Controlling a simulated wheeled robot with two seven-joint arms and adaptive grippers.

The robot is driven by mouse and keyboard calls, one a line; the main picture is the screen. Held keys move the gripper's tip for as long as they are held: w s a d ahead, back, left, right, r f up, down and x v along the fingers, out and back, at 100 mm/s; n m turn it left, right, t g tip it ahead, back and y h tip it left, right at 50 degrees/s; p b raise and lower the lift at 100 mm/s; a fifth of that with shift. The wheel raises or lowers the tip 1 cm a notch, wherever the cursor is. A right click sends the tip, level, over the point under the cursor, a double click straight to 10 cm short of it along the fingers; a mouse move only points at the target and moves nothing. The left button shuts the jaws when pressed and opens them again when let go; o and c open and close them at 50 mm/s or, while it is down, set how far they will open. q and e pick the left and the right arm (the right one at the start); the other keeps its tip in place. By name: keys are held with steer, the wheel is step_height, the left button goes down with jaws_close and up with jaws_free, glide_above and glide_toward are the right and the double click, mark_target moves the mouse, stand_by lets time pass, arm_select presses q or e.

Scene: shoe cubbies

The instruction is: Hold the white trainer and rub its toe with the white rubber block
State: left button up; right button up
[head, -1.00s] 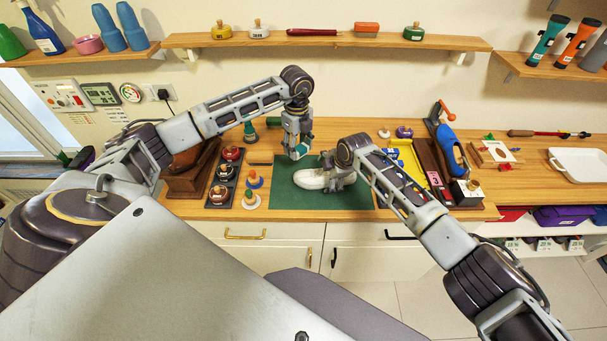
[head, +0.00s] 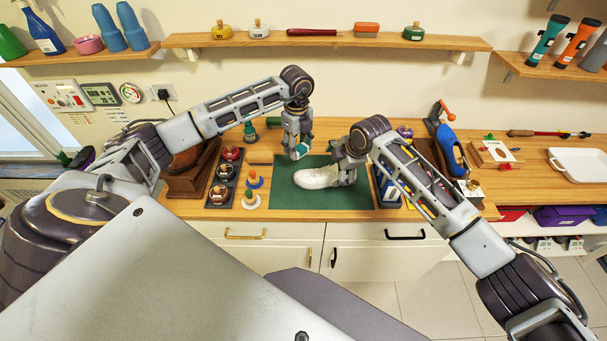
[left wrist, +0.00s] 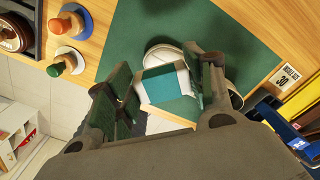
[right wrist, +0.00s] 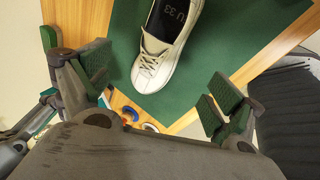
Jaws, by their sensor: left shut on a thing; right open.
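The white trainer (head: 315,178) lies on the green mat (head: 285,200), its toe end to the left. The right wrist view shows its laces and open collar (right wrist: 160,45). My right gripper (head: 347,174) is open at the heel end, with its fingers (right wrist: 150,90) spread apart. My left gripper (head: 297,144) is shut on the white rubber block (left wrist: 160,85), which has a teal band. In the left wrist view the block hides part of the trainer (left wrist: 160,52).
Round-handled pots and brushes (head: 250,199) stand left of the mat. A wooden stand (head: 190,176) is further left. A blue item (head: 387,190) and a board with a blue shoe (head: 450,150) stand to the right. The mat's front is clear.

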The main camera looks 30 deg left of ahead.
steer(key=shift+v, duration=1.25)
steer(key=shift+s+f, duration=0.1)
